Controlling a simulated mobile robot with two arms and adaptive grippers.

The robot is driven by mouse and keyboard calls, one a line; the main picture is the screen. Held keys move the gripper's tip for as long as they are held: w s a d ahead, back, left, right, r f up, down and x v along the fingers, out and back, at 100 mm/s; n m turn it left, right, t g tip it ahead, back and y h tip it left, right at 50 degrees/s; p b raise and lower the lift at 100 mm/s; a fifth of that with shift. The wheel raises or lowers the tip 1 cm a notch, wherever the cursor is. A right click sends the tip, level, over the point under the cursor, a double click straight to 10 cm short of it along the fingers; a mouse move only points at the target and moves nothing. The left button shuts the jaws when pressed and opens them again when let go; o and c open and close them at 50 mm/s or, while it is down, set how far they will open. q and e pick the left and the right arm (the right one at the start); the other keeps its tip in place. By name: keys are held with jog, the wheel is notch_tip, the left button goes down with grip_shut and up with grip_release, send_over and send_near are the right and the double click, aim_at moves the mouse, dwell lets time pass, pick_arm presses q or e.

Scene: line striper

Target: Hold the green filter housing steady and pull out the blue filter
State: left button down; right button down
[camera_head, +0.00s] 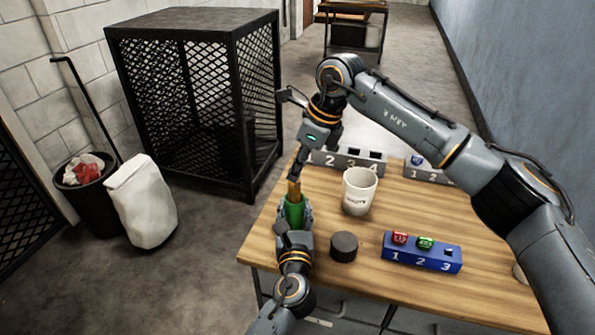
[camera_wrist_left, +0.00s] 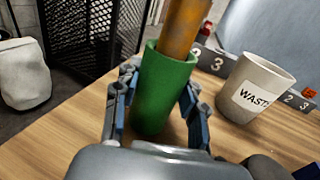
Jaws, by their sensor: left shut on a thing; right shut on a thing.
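The green filter housing (camera_head: 294,212) stands upright near the left edge of the wooden table; it also shows in the left wrist view (camera_wrist_left: 163,95). An orange-brown cylindrical filter (camera_head: 293,190) sticks up out of its open top, and it fills much of the upper left wrist view (camera_wrist_left: 183,28). I see no blue filter; the one in the housing looks orange-brown. My left gripper (camera_head: 293,222) is shut around the housing, a finger on each side. My right gripper (camera_head: 297,174) comes from above and is shut on the filter's upper part. The filter's lower end is hidden inside the housing.
A white waste cup (camera_head: 359,191) stands right of the housing, with a dark round cap (camera_head: 343,247) nearby. A blue numbered block (camera_head: 421,256) holds red and green pieces. Grey numbered blocks (camera_head: 345,160) (camera_head: 431,171) stand behind. The table (camera_head: 480,292) is clear at front right.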

jog(key=shift+r, duration=3.05)
pick_arm(q)
jog(key=c, duration=0.7)
grip_release()
jog(key=shift+s, duration=0.1)
